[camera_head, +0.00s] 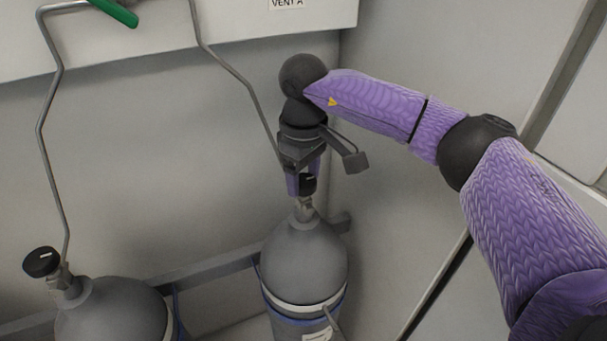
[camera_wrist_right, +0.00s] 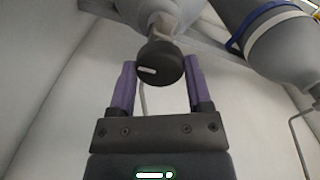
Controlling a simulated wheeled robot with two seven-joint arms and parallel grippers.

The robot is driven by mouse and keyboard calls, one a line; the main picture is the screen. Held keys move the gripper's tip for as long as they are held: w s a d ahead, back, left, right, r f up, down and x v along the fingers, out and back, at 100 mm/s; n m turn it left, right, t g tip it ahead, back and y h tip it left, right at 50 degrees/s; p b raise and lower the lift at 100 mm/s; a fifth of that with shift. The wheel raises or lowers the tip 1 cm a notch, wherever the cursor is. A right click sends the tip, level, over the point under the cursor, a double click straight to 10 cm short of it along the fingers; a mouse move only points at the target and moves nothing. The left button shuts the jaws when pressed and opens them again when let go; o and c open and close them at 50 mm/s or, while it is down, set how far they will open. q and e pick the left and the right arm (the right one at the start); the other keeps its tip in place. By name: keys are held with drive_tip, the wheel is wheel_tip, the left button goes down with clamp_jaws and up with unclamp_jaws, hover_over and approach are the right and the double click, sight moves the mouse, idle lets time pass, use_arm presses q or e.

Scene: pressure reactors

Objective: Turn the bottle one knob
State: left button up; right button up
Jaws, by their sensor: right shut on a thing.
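A grey gas bottle (camera_head: 304,262) stands at the centre of the head view, with a black round knob (camera_head: 308,184) on its valve. My right gripper (camera_head: 303,178) reaches down onto this knob from above. In the right wrist view the knob (camera_wrist_right: 160,65) has a white mark on its face and sits between the two purple fingers, which are shut on it. A second grey bottle (camera_head: 112,308) at the lower left has a similar black knob (camera_head: 41,262) with a white mark. No label shows which bottle is number one. My left gripper is not in view.
Thin metal pipes (camera_head: 41,130) run up from the bottles along the wall. A green handle (camera_head: 115,12) and a panel labelled VENT A (camera_head: 287,4) are above. A grey rail (camera_head: 215,270) runs behind the bottles. A side wall (camera_head: 400,215) stands close on the right.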

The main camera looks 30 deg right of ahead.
sight(303, 180)
drive_tip(key=o, duration=1.3)
wheel_tip(303, 180, up, 10)
drive_tip(key=shift+p, duration=0.8)
drive_tip(key=shift+f, duration=0.1)
